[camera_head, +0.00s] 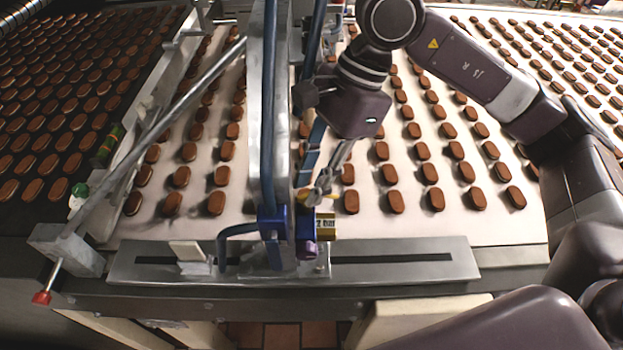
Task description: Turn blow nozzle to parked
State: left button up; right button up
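A blue fitting with a brass-coloured labelled part (326,226), a purple end (305,249) and a small yellow piece (304,195) sits at the foot of the metal upright, above the slotted rail. I take this fitting to be the blow nozzle, but its setting cannot be read. My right gripper (322,188) reaches down from above, with its fingertips at the yellow piece. The fingertips overlap the fitting in the picture, so I cannot tell whether they touch or grip it. My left gripper is out of view.
A metal upright (267,110) with blue hoses stands left of my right gripper. A slotted rail (400,259) runs along the front edge. Rows of brown biscuits lie on the pale belt (490,225).

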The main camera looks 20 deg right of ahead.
jog(key=v, duration=1.2)
